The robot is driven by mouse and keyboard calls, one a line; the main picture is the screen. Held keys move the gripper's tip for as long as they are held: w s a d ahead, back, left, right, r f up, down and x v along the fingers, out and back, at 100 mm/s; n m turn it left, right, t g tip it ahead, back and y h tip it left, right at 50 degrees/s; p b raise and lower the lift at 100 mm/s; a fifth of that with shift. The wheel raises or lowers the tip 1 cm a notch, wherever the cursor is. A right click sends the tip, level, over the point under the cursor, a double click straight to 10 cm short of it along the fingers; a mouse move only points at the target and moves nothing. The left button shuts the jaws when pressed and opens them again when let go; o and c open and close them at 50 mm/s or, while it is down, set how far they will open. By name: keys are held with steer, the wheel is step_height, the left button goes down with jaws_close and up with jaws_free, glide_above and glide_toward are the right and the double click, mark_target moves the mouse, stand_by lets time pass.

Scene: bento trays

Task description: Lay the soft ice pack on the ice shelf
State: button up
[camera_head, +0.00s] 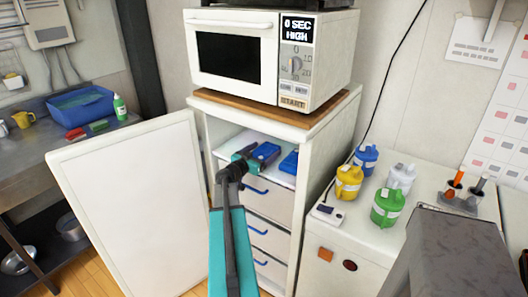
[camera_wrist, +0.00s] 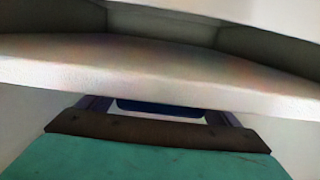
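A blue ice pack (camera_head: 266,152) is at my gripper (camera_head: 252,157) inside the open compartment under the microwave. In the wrist view the dark blue pack (camera_wrist: 160,108) fills the gap between my two fingers, and my gripper (camera_wrist: 160,112) appears shut on it. A pale edge hides the finger ends there. The white shelf (camera_head: 232,143) is the floor of this compartment. Whether the pack touches the shelf cannot be told. A second blue pack (camera_head: 289,162) lies on the shelf to the right, partly hidden by the cabinet side.
The white cabinet door (camera_head: 135,205) stands open at left. Drawers (camera_head: 270,205) with blue handles are below the shelf. The microwave (camera_head: 235,57) sits on top. Coloured jugs (camera_head: 387,207) stand on the counter at right. The compartment opening is low and tight around my arm.

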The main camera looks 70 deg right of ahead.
steer(key=shift+r, duration=0.1)
steer(key=shift+a, duration=0.1)
steer(key=b+v, duration=0.1)
steer(key=v, duration=1)
steer(key=shift+a+b, duration=0.4)
steer(key=shift+w, duration=0.1)
stand_by(0.6)
